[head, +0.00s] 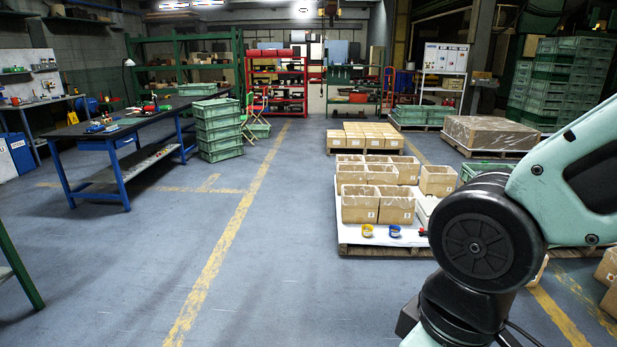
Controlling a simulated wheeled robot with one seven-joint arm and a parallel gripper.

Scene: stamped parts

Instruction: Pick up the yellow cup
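A small yellow cup (367,231) stands near the front edge of a low pallet with a white top (350,239), in front of an open cardboard box. A small blue cup (394,232) is just to its right, a little apart. A small red item (422,231) shows farther right, close to my arm. My arm fills the lower right of the head view. My gripper is not in view, so its state and its distance from the cup do not show.
Several open cardboard boxes (360,205) stand behind the cups. A second pallet of boxes (365,137) lies farther back. A blue-legged workbench (118,130) and stacked green crates (218,130) are at left. The floor (270,260) left of the pallet is clear.

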